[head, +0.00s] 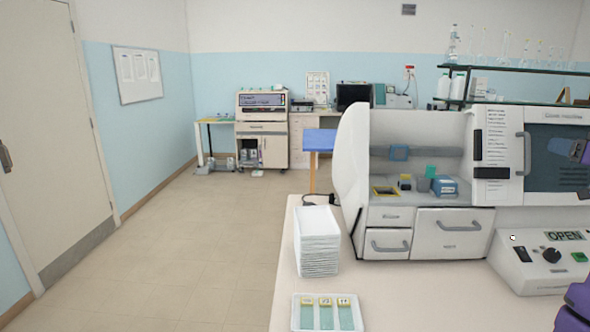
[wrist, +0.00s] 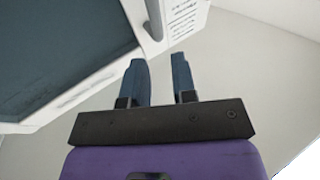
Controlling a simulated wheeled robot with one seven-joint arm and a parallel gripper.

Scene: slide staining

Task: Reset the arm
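My gripper (wrist: 160,80) shows in the wrist view with its two dark fingers apart and nothing between them. It is near the white machine (wrist: 125,65) with a dark window and a grey handle. In the head view a purple part of my arm (head: 577,308) shows at the lower right edge; the gripper's fingers cannot be made out there.
The staining machine (head: 385,215) stands on the bench (head: 400,305). A control box (head: 540,265) reading OPEN sits at right. A stack of white trays (head: 317,240) and a tray with slides (head: 300,318) are at the bench's left. The floor at left is clear.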

